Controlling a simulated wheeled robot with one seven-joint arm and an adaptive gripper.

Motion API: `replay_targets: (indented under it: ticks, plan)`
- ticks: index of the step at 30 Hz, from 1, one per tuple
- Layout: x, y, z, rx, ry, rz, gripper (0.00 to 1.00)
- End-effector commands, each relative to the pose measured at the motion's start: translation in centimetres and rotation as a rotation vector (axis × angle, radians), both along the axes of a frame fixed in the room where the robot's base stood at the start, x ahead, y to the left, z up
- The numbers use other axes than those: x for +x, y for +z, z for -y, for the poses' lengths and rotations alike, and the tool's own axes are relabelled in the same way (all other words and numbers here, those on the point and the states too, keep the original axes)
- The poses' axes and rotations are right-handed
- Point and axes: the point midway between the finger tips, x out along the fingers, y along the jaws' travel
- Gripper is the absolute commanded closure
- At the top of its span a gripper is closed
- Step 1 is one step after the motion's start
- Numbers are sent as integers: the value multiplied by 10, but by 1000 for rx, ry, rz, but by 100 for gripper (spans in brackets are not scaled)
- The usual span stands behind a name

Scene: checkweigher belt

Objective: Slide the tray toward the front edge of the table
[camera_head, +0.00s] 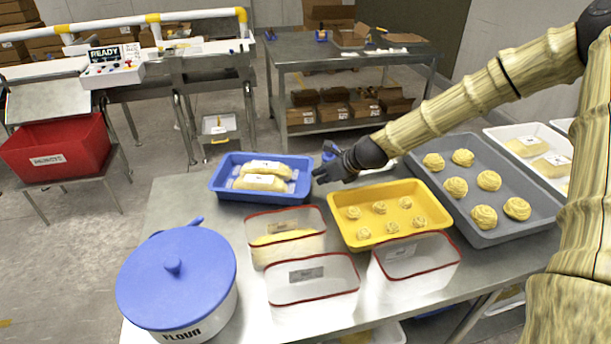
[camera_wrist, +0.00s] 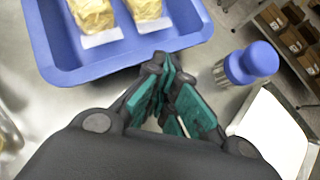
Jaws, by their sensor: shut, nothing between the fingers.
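A blue tray (camera_head: 240,195) with two wrapped, labelled loaves (camera_head: 262,182) in it stands at the back left part of the steel table. My gripper (camera_head: 317,176) is shut and empty, at the right side of the blue tray. In the wrist view the closed fingertips (camera_wrist: 164,62) are at the blue tray's rim (camera_wrist: 120,70); I cannot tell whether they touch it. A yellow tray (camera_head: 350,241) with several dough pieces is in the middle, and a grey tray (camera_head: 467,226) with larger dough pieces is at the right.
Clear red-rimmed bins (camera_head: 312,300) stand in front of the blue and yellow trays. A blue-lidded flour pot (camera_head: 178,280) is at the front left. A blue-topped shaker (camera_wrist: 247,64) stands close to my gripper. Bare table (camera_head: 175,200) lies left of the blue tray.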

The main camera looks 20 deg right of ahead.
Motion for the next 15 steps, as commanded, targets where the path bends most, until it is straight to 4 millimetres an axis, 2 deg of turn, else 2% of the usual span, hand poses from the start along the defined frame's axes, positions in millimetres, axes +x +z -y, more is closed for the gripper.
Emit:
replay_targets:
  ticks: [4, 15]
  plan:
    - [-1, 0, 10, 0, -16, 0, 100]
    - [-1, 0, 10, 0, -14, -1, 100]
